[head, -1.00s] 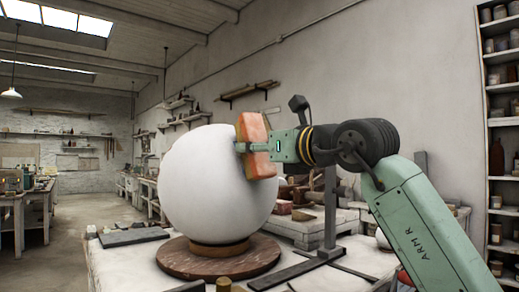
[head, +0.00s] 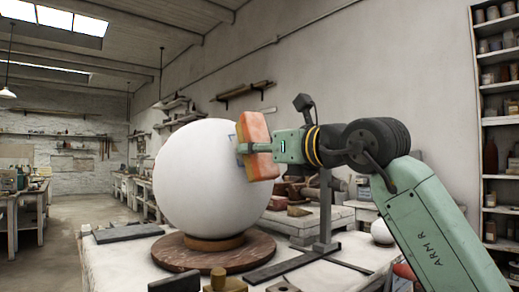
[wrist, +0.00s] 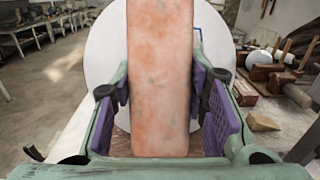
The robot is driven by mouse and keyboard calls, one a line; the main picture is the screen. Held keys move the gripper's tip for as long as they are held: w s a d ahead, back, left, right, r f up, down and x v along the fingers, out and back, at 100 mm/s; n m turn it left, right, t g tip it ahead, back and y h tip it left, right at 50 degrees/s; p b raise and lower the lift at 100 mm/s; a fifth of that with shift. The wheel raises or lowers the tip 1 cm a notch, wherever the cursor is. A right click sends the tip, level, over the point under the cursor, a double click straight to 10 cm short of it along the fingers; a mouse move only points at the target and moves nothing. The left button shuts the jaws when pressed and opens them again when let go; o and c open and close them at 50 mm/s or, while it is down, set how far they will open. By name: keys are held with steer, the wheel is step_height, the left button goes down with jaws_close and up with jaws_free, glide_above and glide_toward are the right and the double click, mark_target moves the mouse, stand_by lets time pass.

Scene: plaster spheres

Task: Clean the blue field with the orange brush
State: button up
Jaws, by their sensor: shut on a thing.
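The orange brush (head: 257,133) is a blocky pad, held upright in my gripper (head: 250,149) at the right side of a big white sphere (head: 200,185). In the wrist view the brush (wrist: 160,70) stands between the two purple-padded fingers, which are shut on it, and hides the sphere's middle. A little blue shows on the sphere at the brush's left edge in the head view, likely part of the blue field (head: 239,160). The rest of that field is hidden behind the brush. I cannot tell whether the brush touches the sphere.
The sphere rests on a round brown turntable (head: 212,255) on a pale worktable (head: 115,262). Shelves of jars (head: 492,130) stand at the right. Open floor (head: 85,235) lies at the left.

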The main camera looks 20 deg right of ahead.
steer(key=shift+w+a+f, duration=0.2)
steer(key=shift+w+f, duration=0.05)
steer(key=shift+w, duration=0.35)
steer(key=shift+s+d+f+b, duration=0.1)
steer(key=shift+s+f+b, duration=0.1)
steer(key=shift+f+b, duration=0.35)
steer(key=shift+s+d+f+b, duration=0.1)
steer(key=shift+s+f+b, duration=0.1)
steer(key=shift+f+b, duration=0.35)
steer(key=shift+r, duration=0.1)
steer(key=shift+r, duration=0.1)
